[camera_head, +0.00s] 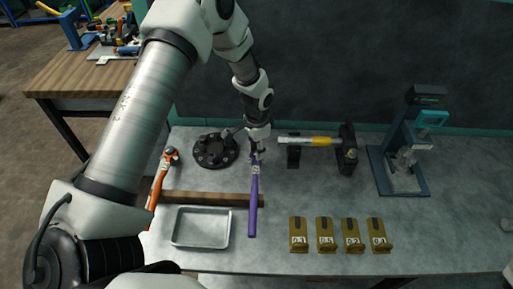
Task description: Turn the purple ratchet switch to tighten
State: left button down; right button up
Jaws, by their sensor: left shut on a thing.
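The purple ratchet (253,205) lies lengthwise on the grey workbench, its handle pointing toward the front edge. Its head is at the far end, under my left gripper (256,152). My left arm reaches in from the left and comes down on the head end. The left gripper is shut on the ratchet at its head. The switch itself is hidden or too small to make out. My right gripper is not in view.
A black round flange (214,150) and an orange wrench (160,180) lie left of the ratchet. A metal tray (202,244) stands at front left. Several numbered tan pouches (325,236) line the front; a blue stand (397,170) is far right.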

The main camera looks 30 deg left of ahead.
pick_arm(q)
jog(key=shift+s+f+m, duration=0.1)
jog(key=shift+m, duration=0.9)
jog(key=c, duration=0.8)
grip_release()
notch_tip(320, 180, up, 12)
